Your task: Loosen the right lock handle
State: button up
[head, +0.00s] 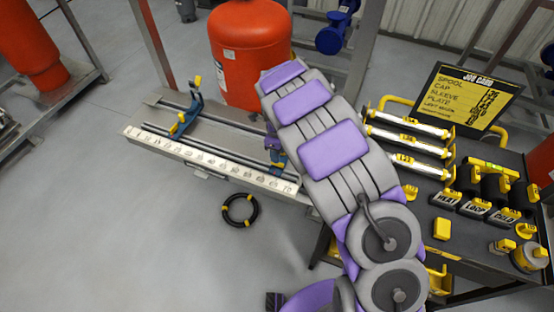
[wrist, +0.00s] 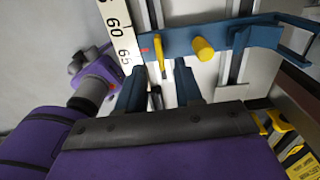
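In the wrist view, a blue clamp carriage (wrist: 240,38) spans the rails beside the white number scale. It bears a thin upright yellow handle (wrist: 160,52) and a thick round yellow knob (wrist: 203,48). My gripper (wrist: 159,75) is open, its two dark blue fingers apart. The thin yellow handle shows between and just past the fingertips; I cannot tell whether they touch it. In the head view my arm covers most of the right carriage; a small blue part (head: 277,158) shows at its edge. The left blue carriage (head: 183,122) with its yellow-topped handle (head: 197,83) stands clear.
The numbered scale (head: 210,160) runs along the bench front. A red tank (head: 250,55) stands behind it. A dark table (head: 470,225) with yellow-ended rods, labelled blocks and a job card (head: 465,100) is at right. A black ring (head: 240,210) lies on open floor.

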jog(key=shift+r, duration=0.6)
jog(key=n, duration=0.1)
jog(key=n+p, duration=0.1)
jog(key=n, duration=0.1)
jog(key=shift+r+n, duration=0.25)
jog(key=shift+n, duration=0.15)
jog(key=n, duration=0.3)
jog(key=shift+r+p, duration=0.1)
jog(key=shift+p, duration=0.3)
jog(key=shift+a+r+n+p, duration=0.15)
jog(key=shift+n+p, duration=0.25)
jog(key=shift+n, duration=0.6)
jog(key=n, duration=0.3)
jog(key=n+p, duration=0.1)
jog(key=n, duration=0.1)
jog(key=shift+r, duration=0.25)
